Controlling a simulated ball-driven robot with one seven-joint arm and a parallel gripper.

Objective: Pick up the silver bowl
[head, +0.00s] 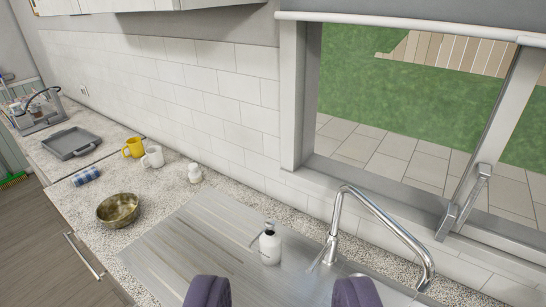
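A round metal bowl (118,210) stands upright on the speckled counter at the left, near its front edge. It looks brownish-gold in this light and is the only bowl in view. Its inside looks empty. My gripper (282,290) shows at the bottom edge as two dark purple fingers set wide apart, with nothing between them. It is over the sink area, to the right of the bowl and well apart from it.
A yellow mug (133,147), a white mug (153,157), a small white jar (195,173) and a blue patterned roll (87,176) stand around the bowl. A soap bottle (269,245) and a tall faucet (375,225) are near my gripper. A grey tray (72,143) lies farther back.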

